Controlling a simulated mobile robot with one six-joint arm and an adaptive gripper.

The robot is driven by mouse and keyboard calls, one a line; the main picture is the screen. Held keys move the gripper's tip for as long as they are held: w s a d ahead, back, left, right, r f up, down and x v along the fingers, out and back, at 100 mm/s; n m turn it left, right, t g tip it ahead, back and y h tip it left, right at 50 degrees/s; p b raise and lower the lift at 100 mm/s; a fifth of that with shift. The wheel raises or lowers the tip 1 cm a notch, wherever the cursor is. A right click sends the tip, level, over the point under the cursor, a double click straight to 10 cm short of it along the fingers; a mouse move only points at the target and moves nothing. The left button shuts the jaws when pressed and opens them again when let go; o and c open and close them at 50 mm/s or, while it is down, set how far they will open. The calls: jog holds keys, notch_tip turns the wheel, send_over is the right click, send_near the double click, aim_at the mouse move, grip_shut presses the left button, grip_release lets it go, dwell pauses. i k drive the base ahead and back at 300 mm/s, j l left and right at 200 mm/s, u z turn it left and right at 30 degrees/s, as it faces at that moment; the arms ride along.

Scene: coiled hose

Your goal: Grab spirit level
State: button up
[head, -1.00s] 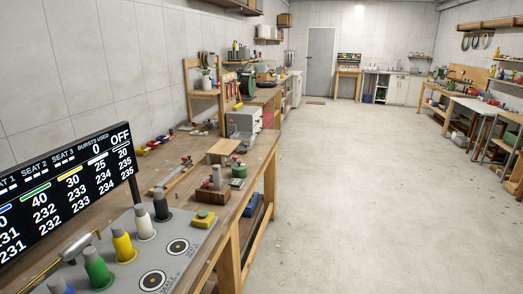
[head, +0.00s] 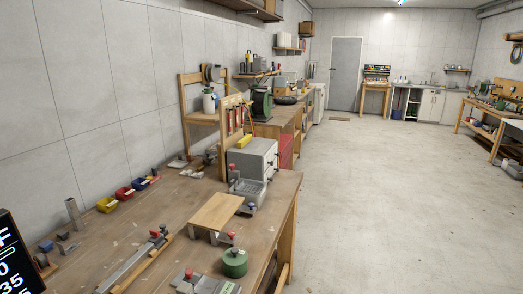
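I cannot make out a spirit level for certain. A small yellow block-like thing (head: 244,141) lies on top of the grey drawer cabinet (head: 252,158), but it is too small to tell whether it is the level. A long narrow metal bar on a wooden base (head: 134,264) lies on the near workbench, with red-topped fittings at its far end. My gripper is not in view.
The wooden workbench (head: 95,237) runs along the left wall. It carries a wooden board (head: 216,211), a green round tin (head: 235,263) and small coloured bins (head: 124,193). A black display (head: 12,262) stands at the lower left. The concrete floor (head: 390,210) to the right is clear.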

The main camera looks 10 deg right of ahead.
aim_at(247, 139)
jog(key=i+l+u, duration=0.1)
jog(key=u, duration=0.2)
jog(key=i+l+u, duration=0.15)
jog(key=i+u, duration=0.2)
jog(key=i+l+u, duration=0.35)
jog(key=l, duration=0.2)
jog(key=i+l+u, duration=0.4)
jog(key=l, duration=0.25)
jog(key=i+l+u, duration=0.2)
jog(key=l, duration=0.15)
jog(key=l+u, duration=0.15)
jog(key=l, duration=0.2)
